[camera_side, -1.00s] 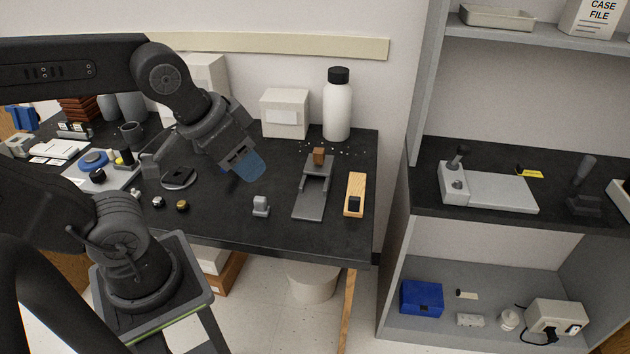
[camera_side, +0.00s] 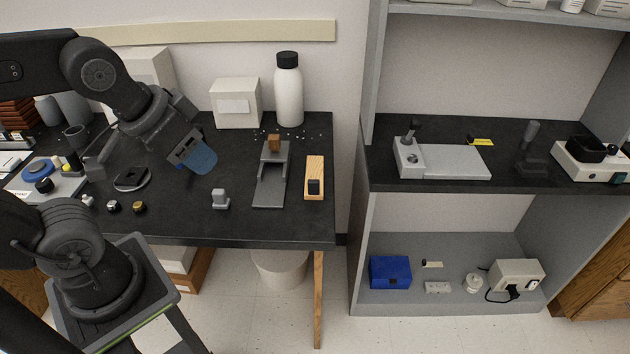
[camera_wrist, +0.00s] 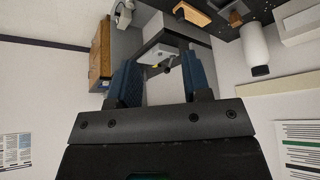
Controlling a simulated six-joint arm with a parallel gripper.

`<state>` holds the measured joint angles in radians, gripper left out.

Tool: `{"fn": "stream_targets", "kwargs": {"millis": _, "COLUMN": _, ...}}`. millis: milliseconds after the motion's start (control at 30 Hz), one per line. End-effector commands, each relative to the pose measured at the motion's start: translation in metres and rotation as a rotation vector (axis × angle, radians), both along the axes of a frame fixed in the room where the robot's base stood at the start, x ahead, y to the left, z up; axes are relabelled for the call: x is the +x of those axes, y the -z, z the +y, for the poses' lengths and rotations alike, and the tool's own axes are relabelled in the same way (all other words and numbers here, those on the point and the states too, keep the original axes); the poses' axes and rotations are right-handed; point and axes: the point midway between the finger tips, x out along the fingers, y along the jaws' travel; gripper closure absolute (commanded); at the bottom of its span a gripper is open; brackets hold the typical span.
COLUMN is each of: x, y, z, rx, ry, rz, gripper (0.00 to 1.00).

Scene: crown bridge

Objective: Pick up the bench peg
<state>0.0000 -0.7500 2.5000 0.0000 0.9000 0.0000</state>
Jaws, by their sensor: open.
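A light wooden block (camera_side: 315,170) with a dark piece at its near end lies near the right edge of the black bench; I take it as the bench peg. It also shows at the top of the wrist view (camera_wrist: 193,13). My gripper (camera_side: 200,160), with blue fingers, is above the bench, left of the block and apart from it. In the wrist view my gripper (camera_wrist: 158,78) has its two fingers spread, with nothing between them.
A grey stand (camera_side: 269,190) bearing a small brown block (camera_side: 274,142) is just left of the wooden block. A white bottle (camera_side: 288,95) and a white box (camera_side: 236,103) stand behind. A small grey piece (camera_side: 220,199) is in front. A shelf unit (camera_side: 362,220) stands right of the bench.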

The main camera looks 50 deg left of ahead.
Motion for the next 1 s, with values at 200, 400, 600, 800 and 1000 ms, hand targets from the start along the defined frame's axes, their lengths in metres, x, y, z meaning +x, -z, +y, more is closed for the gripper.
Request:
{"fn": "stream_targets", "kwargs": {"millis": 200, "x": 0.0, "y": 0.0, "z": 0.0, "rx": 0.0, "ry": 0.0, "rz": 0.0, "gripper": 0.53}}
{"fn": "stream_targets", "kwargs": {"millis": 400, "x": 0.018, "y": -0.005, "z": 0.002, "rx": 0.025, "ry": 0.04, "rz": 0.034, "gripper": 0.53}}
{"fn": "stream_targets", "kwargs": {"millis": 600, "x": 0.077, "y": -0.01, "z": 0.008, "rx": 0.091, "ry": 0.179, "rz": 0.137, "gripper": 0.53}}
{"fn": "stream_targets", "kwargs": {"millis": 800, "x": 0.145, "y": 0.007, "z": 0.018, "rx": 0.147, "ry": 0.344, "rz": 0.242, "gripper": 0.53}}
{"fn": "stream_targets", "kwargs": {"millis": 1000, "x": 0.211, "y": 0.048, "z": 0.031, "rx": 0.18, "ry": 0.517, "rz": 0.343, "gripper": 0.53}}
